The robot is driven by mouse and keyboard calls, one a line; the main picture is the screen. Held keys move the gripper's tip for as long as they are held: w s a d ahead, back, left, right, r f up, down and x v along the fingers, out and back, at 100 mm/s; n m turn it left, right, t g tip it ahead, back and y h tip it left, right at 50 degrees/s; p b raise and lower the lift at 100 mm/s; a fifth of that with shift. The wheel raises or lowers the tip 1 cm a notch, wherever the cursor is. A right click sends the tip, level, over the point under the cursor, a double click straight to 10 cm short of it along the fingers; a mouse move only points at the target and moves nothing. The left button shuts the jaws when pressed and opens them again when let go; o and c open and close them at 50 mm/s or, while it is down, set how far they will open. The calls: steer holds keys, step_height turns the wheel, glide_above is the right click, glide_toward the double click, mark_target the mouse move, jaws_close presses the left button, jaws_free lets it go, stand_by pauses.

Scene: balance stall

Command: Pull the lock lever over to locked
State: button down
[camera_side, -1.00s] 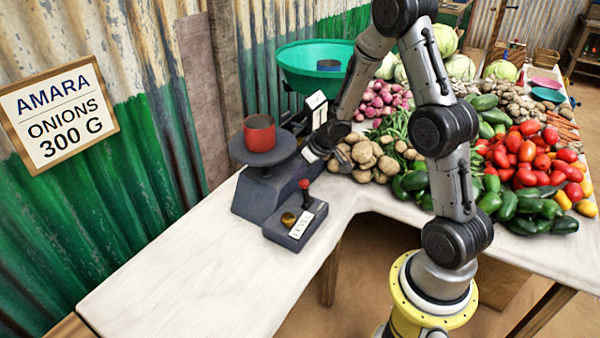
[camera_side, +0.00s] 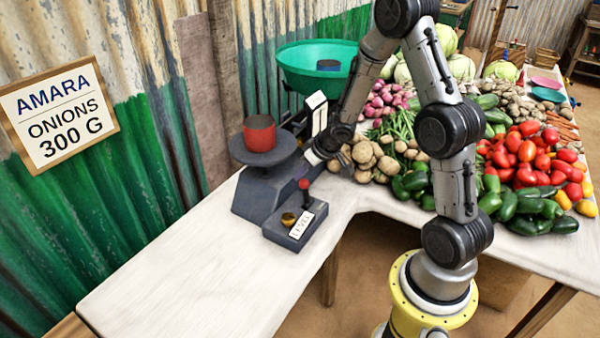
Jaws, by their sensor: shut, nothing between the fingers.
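The lock lever (camera_side: 304,184) has a red ball knob on a short dark stem. It stands nearly upright on a low dark block at the scale's front, beside a brass disc (camera_side: 288,219) and a label reading LEVEL (camera_side: 301,225). The dark balance scale (camera_side: 262,193) carries a red weight (camera_side: 260,134) on its flat left plate and a green pan (camera_side: 300,68) on the right. My gripper (camera_side: 311,158) is shut and empty. In the picture it is just above the red knob, apparently apart from it, beside the scale body. The fingertips are small and hard to make out.
Potatoes (camera_side: 368,155) lie close to the right of my gripper, with peppers and tomatoes (camera_side: 530,150) beyond. A dark weight (camera_side: 328,66) sits in the green pan. The white counter (camera_side: 190,270) is clear at the front left.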

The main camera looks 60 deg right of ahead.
steer(key=shift+s+t, duration=0.6)
steer(key=shift+s, duration=0.05)
stand_by(0.4)
steer(key=shift+s+t, duration=0.7)
steer(key=s+f, duration=0.3)
steer(key=s, duration=0.5)
steer(key=shift+a+f, duration=0.15)
steer(key=shift+f, duration=0.15)
stand_by(0.3)
steer(key=s+r, duration=0.4)
steer(key=r, duration=0.2)
steer(key=shift+d+r+t, duration=0.25)
steer(key=shift+r+t, duration=0.05)
steer(key=shift+r, duration=0.05)
